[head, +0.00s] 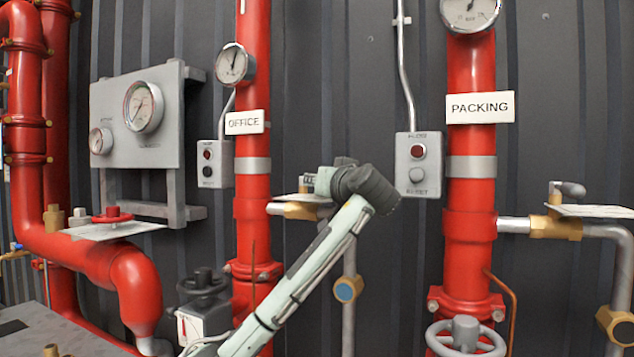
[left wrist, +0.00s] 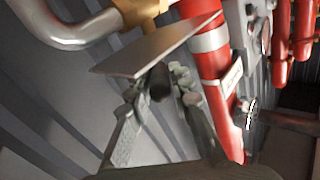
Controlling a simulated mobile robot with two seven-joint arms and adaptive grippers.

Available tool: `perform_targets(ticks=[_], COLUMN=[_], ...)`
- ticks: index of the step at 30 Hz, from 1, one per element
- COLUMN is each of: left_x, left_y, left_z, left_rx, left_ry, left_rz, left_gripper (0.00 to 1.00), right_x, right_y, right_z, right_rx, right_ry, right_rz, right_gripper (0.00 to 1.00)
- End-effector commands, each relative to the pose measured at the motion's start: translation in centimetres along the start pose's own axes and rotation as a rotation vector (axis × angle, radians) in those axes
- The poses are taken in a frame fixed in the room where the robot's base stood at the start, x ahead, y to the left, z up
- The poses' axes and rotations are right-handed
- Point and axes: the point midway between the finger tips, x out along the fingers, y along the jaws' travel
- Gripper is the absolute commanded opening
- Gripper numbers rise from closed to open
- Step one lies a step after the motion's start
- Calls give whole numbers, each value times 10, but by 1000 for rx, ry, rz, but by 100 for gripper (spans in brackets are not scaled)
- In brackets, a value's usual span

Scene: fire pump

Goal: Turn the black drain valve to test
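A small valve with a black handle sits beside the red OFFICE pipe (head: 252,185). Its brass body (head: 300,211) and pale plate (head: 297,198) show in the head view, where my wrist partly hides the handle. In the left wrist view the stubby black handle (left wrist: 158,82) stands at the edge of the flat plate (left wrist: 155,48). My left gripper (head: 310,182) is at this valve. In the left wrist view its two fingers (left wrist: 157,88) stand apart on either side of the handle, with narrow gaps seeming to show. My right gripper is not in view.
A similar valve with a grey handle (head: 567,188) is by the PACKING pipe (head: 470,145). A grey button box (head: 418,165) is close right of my wrist. A black handwheel (head: 203,281) on a grey box is lower left. A blue-centred fitting (head: 347,290) hangs below.

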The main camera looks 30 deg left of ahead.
Motion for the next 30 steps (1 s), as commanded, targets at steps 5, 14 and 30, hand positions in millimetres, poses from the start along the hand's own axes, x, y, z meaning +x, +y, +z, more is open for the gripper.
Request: perform_targets(ticks=[5, 14, 30], left_x=[0, -4, -102], left_y=[0, 0, 1], left_z=[0, 0, 0], left_rx=[0, -1, -2], left_ry=[0, 1, 0], left_rz=[0, 0, 4], left_gripper=[39, 39, 39], right_x=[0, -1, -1], right_y=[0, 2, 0], right_z=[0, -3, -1], right_rx=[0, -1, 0], right_ry=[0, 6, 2], right_rz=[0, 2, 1], right_gripper=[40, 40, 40])
